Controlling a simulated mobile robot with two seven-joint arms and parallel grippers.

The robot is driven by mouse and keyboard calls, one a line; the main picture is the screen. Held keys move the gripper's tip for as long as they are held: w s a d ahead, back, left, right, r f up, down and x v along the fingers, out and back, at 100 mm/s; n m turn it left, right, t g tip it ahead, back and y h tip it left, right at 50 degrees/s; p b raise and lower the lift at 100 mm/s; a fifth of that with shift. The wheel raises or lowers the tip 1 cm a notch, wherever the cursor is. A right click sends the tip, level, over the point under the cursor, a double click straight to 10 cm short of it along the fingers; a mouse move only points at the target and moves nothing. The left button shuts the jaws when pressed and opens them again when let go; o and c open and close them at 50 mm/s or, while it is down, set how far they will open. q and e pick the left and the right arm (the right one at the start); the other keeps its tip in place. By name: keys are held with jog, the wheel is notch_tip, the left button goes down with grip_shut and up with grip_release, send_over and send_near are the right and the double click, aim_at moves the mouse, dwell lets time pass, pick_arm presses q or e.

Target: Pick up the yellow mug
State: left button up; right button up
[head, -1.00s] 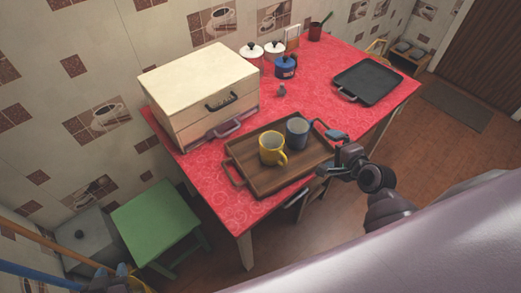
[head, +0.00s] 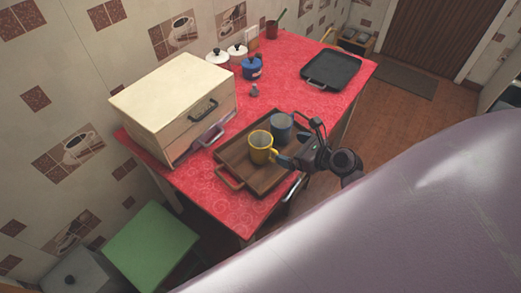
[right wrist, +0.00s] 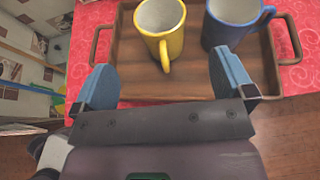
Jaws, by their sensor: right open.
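The yellow mug (head: 261,148) stands upright on the wooden tray (head: 234,163), left of a blue-grey mug (head: 281,126). In the right wrist view the yellow mug (right wrist: 160,28) is ahead of my right gripper, with its handle pointing toward the jaws; the blue mug (right wrist: 235,22) is just right of it. My right gripper (head: 300,148) is at the tray's right edge, close to the mugs. Its blue fingers (right wrist: 164,82) are spread wide with nothing between them. In the head view the nearer finger reaches close to the yellow mug's handle. My left gripper is not in view.
The tray sits on a table with a red patterned cloth (head: 290,85). A cream drawer box (head: 165,100) stands to its left. Canisters (head: 252,66) and a black griddle pan (head: 331,69) stand farther back. A green stool (head: 152,245) is at lower left.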

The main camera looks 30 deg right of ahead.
send_near(252, 137)
jog(key=b+x, duration=0.1)
jog(key=x, duration=0.3)
jog(key=shift+f, duration=0.25)
jog(key=c, duration=1.1)
jog(key=shift+c, duration=0.9)
jog(key=shift+r, duration=0.15)
